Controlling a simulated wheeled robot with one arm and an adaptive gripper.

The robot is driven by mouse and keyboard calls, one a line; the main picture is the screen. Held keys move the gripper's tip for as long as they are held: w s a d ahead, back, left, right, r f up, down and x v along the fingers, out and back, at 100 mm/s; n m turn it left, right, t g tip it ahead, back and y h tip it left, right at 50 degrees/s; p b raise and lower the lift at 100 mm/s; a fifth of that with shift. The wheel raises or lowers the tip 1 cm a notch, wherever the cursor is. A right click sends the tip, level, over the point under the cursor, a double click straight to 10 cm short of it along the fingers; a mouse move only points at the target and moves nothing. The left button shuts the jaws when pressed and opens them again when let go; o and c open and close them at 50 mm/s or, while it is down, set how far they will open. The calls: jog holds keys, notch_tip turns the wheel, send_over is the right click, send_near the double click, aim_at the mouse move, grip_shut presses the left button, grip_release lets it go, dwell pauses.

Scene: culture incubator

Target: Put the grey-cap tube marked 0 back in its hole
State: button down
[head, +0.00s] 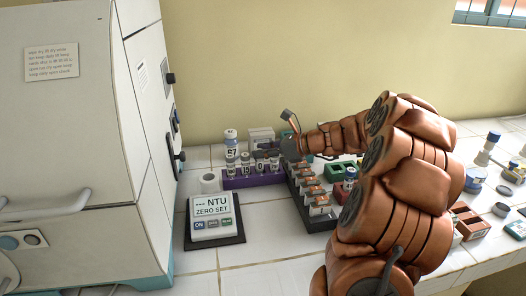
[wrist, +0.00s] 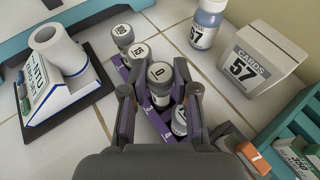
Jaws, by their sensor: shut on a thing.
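The tube marked 0 (wrist: 160,75) has a grey cap and stands between the fingers of my gripper (wrist: 160,92) in the wrist view. My gripper is shut on it. The tube is over the purple rack (wrist: 150,126); I cannot tell whether its lower end is in a hole. A tube marked 15 (wrist: 138,52) and one marked 100 (wrist: 122,33) stand farther along the rack. Another capped tube (wrist: 180,120) is beside the right finger, partly hidden. In the head view the purple rack (head: 235,182) stands left of my arm's end.
The NTU meter (head: 212,215) stands in front of the rack. A bottle marked 57 (wrist: 207,22) and a card box (wrist: 255,58) stand beyond it. A dark rack of cards (head: 318,212) is on the right. The large white incubator (head: 85,120) fills the left.

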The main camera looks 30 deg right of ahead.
jog(key=shift+f, duration=0.3)
jog(key=c, duration=0.9)
grip_release()
jog(key=shift+f, duration=0.2)
